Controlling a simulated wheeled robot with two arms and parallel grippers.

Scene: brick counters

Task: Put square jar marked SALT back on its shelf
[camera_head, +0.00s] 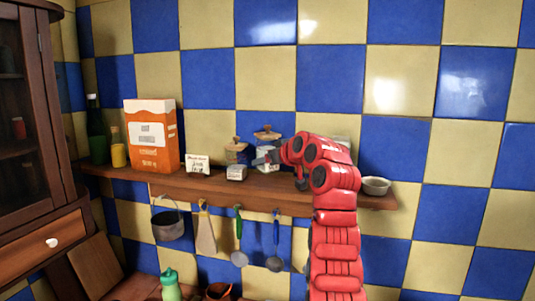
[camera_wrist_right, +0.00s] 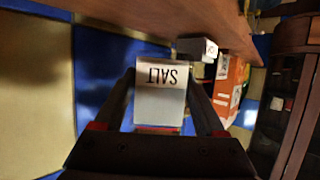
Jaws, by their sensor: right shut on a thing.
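The square jar marked SALT (camera_wrist_right: 160,100) is pale, with dark lettering upside down in the right wrist view. My right gripper (camera_wrist_right: 162,78) is shut on it, with one dark finger along each side. The brown shelf (camera_wrist_right: 170,22) runs across the top of that view, close to the jar; I cannot tell whether they touch. In the head view my red right arm reaches up to the shelf (camera_head: 270,192), and its hand is largely hidden. I cannot make out the SALT label there. My left gripper is not in view.
An orange-and-white box (camera_head: 151,140), a white card-like item (camera_head: 198,164), a small white box (camera_head: 236,173) and lidded jars (camera_head: 267,136) stand along the shelf. A grey bowl (camera_head: 376,186) is at its right end. A pot (camera_head: 168,226) and utensils hang below. A cabinet (camera_head: 35,110) stands left.

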